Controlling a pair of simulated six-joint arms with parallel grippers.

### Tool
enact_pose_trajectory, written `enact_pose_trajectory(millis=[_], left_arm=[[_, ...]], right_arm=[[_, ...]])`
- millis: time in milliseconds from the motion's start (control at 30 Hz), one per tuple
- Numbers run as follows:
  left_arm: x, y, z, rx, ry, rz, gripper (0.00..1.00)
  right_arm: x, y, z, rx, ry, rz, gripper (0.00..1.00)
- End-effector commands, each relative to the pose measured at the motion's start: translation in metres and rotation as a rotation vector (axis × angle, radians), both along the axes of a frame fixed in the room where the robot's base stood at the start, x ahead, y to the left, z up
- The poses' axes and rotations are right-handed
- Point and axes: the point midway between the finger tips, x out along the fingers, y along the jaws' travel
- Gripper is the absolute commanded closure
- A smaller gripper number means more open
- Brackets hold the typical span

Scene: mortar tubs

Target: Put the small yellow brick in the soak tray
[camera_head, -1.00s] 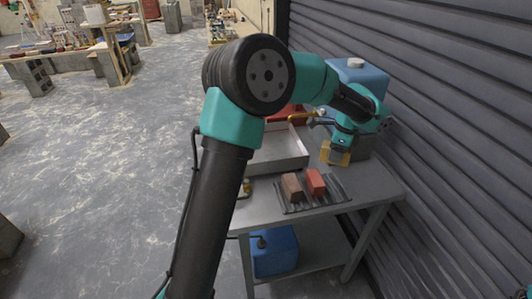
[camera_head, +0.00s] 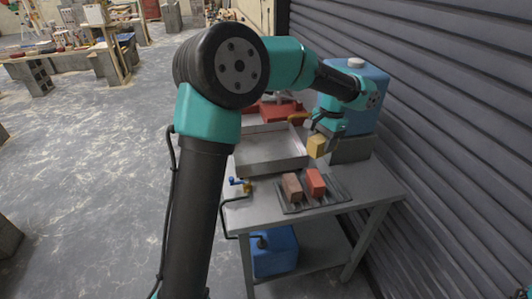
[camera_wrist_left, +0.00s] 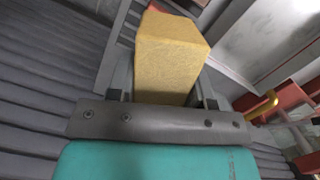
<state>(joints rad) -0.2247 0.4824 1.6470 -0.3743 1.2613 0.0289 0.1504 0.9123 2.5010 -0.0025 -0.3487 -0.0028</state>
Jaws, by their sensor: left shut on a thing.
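The small yellow brick (camera_head: 317,146) is held in my left gripper (camera_head: 322,137), raised above the table just right of the soak tray. In the left wrist view the yellow brick (camera_wrist_left: 168,58) fills the space between the two fingers, which are shut on it. The soak tray (camera_head: 272,170) is a shallow grey metal tray with low walls on the table. Its floor looks empty where I can see it; my arm hides its left part. My right gripper is not in view.
A brown brick (camera_head: 291,187) and a red brick (camera_head: 315,182) lie on a ribbed dark rack (camera_head: 335,192) in front of the tray. A blue container (camera_head: 364,90) stands at the back right. A blue-handled tap (camera_head: 240,183) sits by the tray's front left.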

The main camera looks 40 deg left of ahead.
Motion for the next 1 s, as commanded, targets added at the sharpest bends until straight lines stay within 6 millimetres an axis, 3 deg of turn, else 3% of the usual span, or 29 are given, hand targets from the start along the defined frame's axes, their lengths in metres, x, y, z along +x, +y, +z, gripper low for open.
enact_pose_trajectory(millis=[467,1000], left_arm=[[0.025,0.055,-0.012,-0.007,-0.009,-0.243,0.9],[0.06,0.148,-0.041,-0.011,-0.013,-0.814,0.9]], right_arm=[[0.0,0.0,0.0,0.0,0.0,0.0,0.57],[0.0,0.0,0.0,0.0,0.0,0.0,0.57]])
